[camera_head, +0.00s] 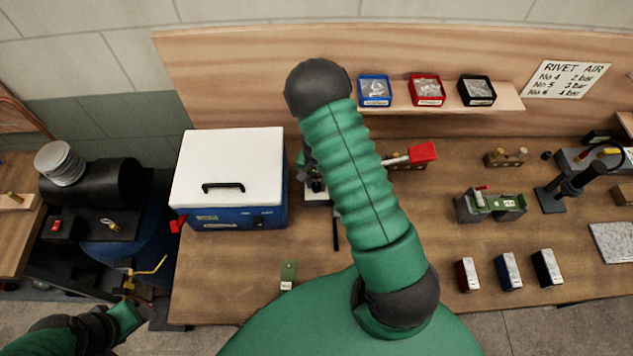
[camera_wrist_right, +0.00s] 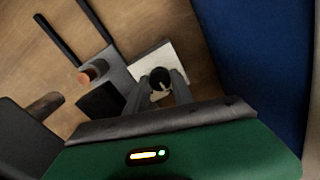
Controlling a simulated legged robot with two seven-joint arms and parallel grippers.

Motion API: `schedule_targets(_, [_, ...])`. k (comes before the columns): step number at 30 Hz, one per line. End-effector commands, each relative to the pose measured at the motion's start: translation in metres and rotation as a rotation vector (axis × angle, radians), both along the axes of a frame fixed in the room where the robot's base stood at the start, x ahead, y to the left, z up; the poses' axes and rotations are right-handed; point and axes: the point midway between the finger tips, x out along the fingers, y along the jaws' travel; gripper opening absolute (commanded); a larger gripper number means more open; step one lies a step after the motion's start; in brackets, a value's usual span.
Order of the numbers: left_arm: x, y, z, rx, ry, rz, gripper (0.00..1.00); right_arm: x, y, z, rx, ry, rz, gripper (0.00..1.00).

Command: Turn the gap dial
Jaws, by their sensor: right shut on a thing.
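The gap dial (camera_wrist_right: 160,76), a small black round knob with a pale mark, stands on a light plate (camera_wrist_right: 178,56) in the right wrist view. My right gripper (camera_wrist_right: 160,90) has its two grey fingers on either side of the knob and is shut on it. In the head view my green right arm covers most of the small bench tool (camera_head: 317,194) there, and the dial and the right fingertips are hidden. Part of my left gripper (camera_head: 125,317) shows at the lower left of the head view, away from the bench; its fingers are not clear.
A blue box with a white lid (camera_head: 228,168) stands just left of the tool. A red-ended tool (camera_head: 421,153) lies to its right. A green tag (camera_head: 288,274) lies near the bench's front edge. Parts bins (camera_head: 426,90) sit on the shelf behind.

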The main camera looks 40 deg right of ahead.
Motion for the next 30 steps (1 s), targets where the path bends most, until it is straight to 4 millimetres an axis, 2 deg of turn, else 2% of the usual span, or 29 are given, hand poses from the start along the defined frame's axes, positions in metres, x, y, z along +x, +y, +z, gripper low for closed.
schedule_targets(14, [0.0, 0.0, -0.004, 0.0, 0.0, 0.0, 0.54, 0.001, 0.0, 0.0, -0.001, -0.003, 0.053, 0.0])
schedule_targets(20, [0.0, 0.0, -0.012, 0.0, 0.0, 0.0, 0.54, 0.001, -0.001, -0.001, -0.002, -0.004, 0.168, 0.0])
schedule_targets(30, [0.0, 0.0, -0.028, 0.0, 0.0, 0.0, 0.54, 0.002, -0.001, -0.001, -0.002, -0.005, 0.475, 0.0])
